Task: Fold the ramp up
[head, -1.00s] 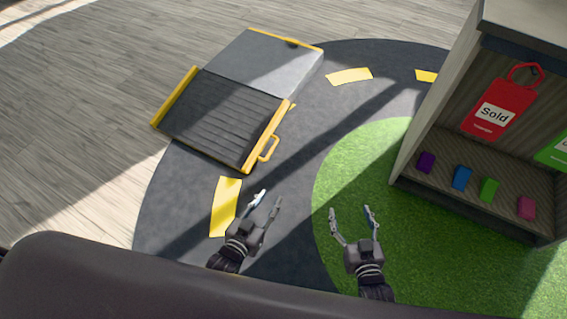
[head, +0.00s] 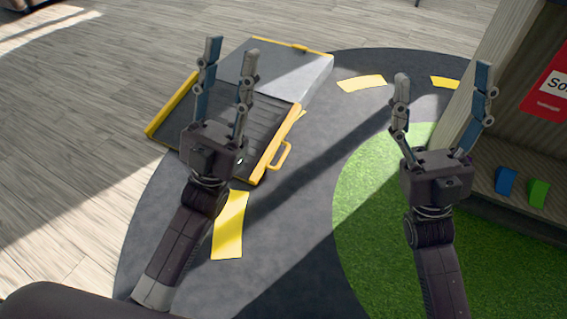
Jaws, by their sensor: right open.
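The ramp (head: 262,128) is unfolded, its dark ribbed panel lying flat on the floor with yellow edges. A yellow handle (head: 281,157) sticks out at its right edge. The grey platform (head: 300,80) joins the panel at the back. My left gripper (head: 230,62) is open and empty, raised in front of the ramp in the picture and hiding part of the panel. My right gripper (head: 443,84) is open and empty, to the right of the ramp, in front of the green mat and shelf.
A wooden shelf unit (head: 500,90) stands at the right, with a red "Sold" tag (head: 548,88), a blue block (head: 506,181) and a green block (head: 538,193). Yellow strips (head: 230,225) mark the dark floor mat (head: 290,230). The floor between ramp and shelf is clear.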

